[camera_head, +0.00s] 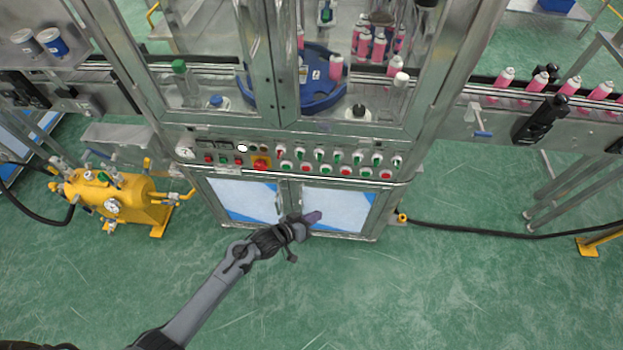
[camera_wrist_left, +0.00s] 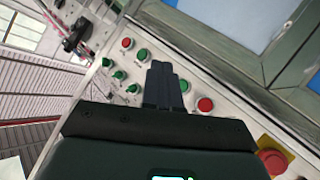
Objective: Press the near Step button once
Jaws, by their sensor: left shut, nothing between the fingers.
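The machine's control panel (camera_head: 330,163) carries rows of green and red buttons and switches. Labels are too small to read, so I cannot tell which one is the near Step button. My left gripper (camera_head: 312,217) is shut and empty, in front of and below the panel in the head view. In the left wrist view the closed fingers (camera_wrist_left: 163,70) cover part of the panel. A green button (camera_wrist_left: 186,86) and a red button (camera_wrist_left: 205,104) show just right of them. Another green button (camera_wrist_left: 142,55) and red button (camera_wrist_left: 127,43) show to their left. My right gripper is out of view.
A red emergency stop on a yellow plate (camera_head: 262,163) sits left on the panel. Glass doors stand above it. A yellow tank (camera_head: 112,200) stands at left, and a conveyor with pink cans (camera_head: 537,85) runs at right. The green floor in front is clear.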

